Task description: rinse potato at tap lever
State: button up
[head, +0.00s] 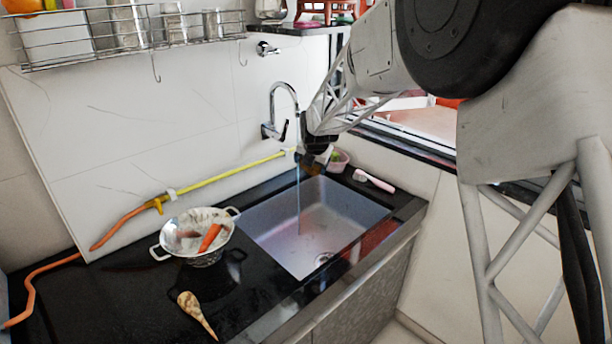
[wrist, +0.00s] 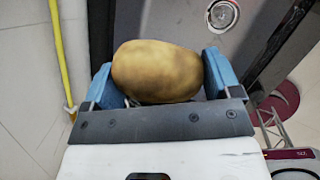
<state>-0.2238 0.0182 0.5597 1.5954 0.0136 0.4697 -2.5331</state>
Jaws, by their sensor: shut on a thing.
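My gripper (head: 311,161) is above the far part of the sink, close to the tap. In the wrist view its blue fingers are shut on the potato (wrist: 157,73), a smooth yellow-brown oval held between them. In the head view the potato is small, dark and mostly hidden by the gripper. The chrome tap (head: 272,103) rises at the back wall, with its lever (head: 284,131) at the side, left of my gripper. A thin water stream (head: 298,205) falls from the spout into the sink (head: 265,228). I cannot tell whether it touches the potato.
A white colander (head: 208,257) with a carrot (head: 210,237) stands left of the sink. A parsnip (head: 197,313) lies on the black counter. A yellow hose (head: 230,171) runs along the wall. A pink bowl (head: 340,166) and brush (head: 375,181) sit behind the sink.

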jog(key=shift+w, duration=0.2)
dwell(0.4)
jog(key=w+a+f, duration=0.1)
jog(key=w, duration=0.5)
jog(key=w+a+f, duration=0.1)
jog(key=w+a, duration=0.1)
jog(key=w, duration=0.5)
jog(key=shift+w+a+f, duration=0.15)
jog(key=shift+f, duration=0.2)
dwell(0.7)
jog(key=shift+w+d, duration=0.15)
jog(key=shift+d, duration=0.45)
dwell(0.6)
jog(key=shift+a, duration=0.6)
dwell(0.5)
jog(key=shift+s, duration=0.3)
jog(key=s+d, duration=0.2)
jog(key=s, duration=0.5)
jog(key=shift+s, duration=0.25)
dwell(0.9)
dwell(0.6)
